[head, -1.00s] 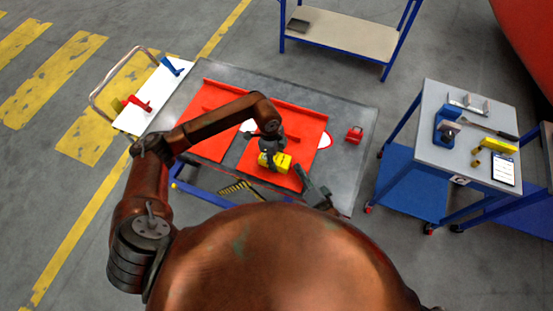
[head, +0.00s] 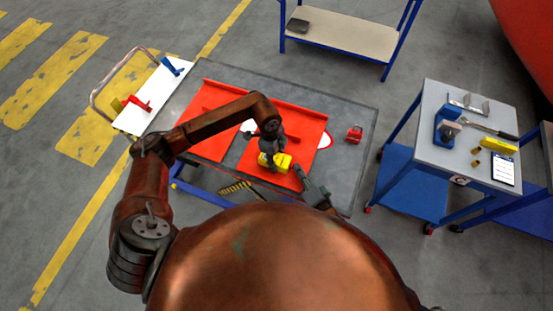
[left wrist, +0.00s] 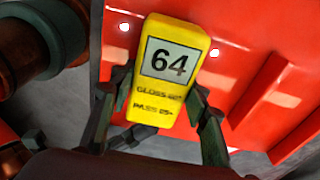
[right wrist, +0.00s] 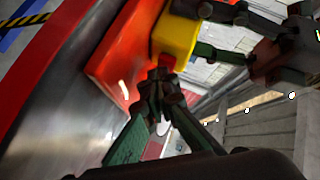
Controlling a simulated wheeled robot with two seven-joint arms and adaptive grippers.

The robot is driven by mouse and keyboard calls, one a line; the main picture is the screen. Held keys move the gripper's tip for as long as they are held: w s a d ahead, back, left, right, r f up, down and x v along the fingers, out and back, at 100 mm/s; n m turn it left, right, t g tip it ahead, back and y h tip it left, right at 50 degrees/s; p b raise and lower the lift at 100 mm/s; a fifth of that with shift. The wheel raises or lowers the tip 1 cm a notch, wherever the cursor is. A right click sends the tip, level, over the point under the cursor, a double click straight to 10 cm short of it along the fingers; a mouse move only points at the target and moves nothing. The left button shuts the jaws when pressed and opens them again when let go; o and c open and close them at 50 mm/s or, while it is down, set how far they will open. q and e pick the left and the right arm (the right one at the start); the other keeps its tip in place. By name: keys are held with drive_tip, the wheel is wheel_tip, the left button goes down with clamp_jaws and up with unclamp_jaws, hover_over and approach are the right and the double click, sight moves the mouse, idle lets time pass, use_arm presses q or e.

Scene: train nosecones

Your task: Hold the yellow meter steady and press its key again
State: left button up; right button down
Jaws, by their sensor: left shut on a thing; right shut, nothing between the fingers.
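The yellow meter (head: 282,162) is held over the red panel by my left gripper (head: 268,154). In the left wrist view the meter (left wrist: 172,65) is slightly tilted between the fingers of my left gripper (left wrist: 158,112). Its display reads 64, with gloss and pass lettering below. In the right wrist view a red key (right wrist: 167,63) shows on the end of the meter (right wrist: 178,36). My right gripper (right wrist: 162,82) is shut and empty, its fingertips right at the key. I cannot tell whether they touch it. In the head view my right gripper (head: 299,170) is just right of the meter.
The red panel (head: 212,140) lies on a grey table (head: 360,115). A small red object (head: 354,134) sits at the table's right. A side cart (head: 425,140) holds a blue device, a yellow tool and a tablet (head: 503,170). A white trolley (head: 150,100) stands at left.

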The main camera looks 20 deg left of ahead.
use_arm(q)
drive_tip(key=shift+s+f, duration=0.15)
drive_tip(key=shift+f, duration=0.05)
use_arm(e)
drive_tip(key=shift+s+d, duration=0.1)
drive_tip(key=shift+d, duration=0.4)
drive_tip(key=shift+s+d, duration=0.15)
drive_tip(key=shift+d, duration=1.35)
drive_tip(key=shift+s+d, duration=0.1)
drive_tip(key=shift+d, duration=1.4)
use_arm(q)
drive_tip(key=o, duration=1.6)
drive_tip(key=shift+r, duration=0.1)
drive_tip(key=shift+c, duration=0.2)
drive_tip(key=shift+r, duration=0.15)
drive_tip(key=r, duration=0.4)
drive_tip(key=a+r, duration=0.1)
drive_tip(key=r, duration=0.6)
drive_tip(key=shift+w+a+r, duration=0.2)
drive_tip(key=shift+r, duration=0.15)
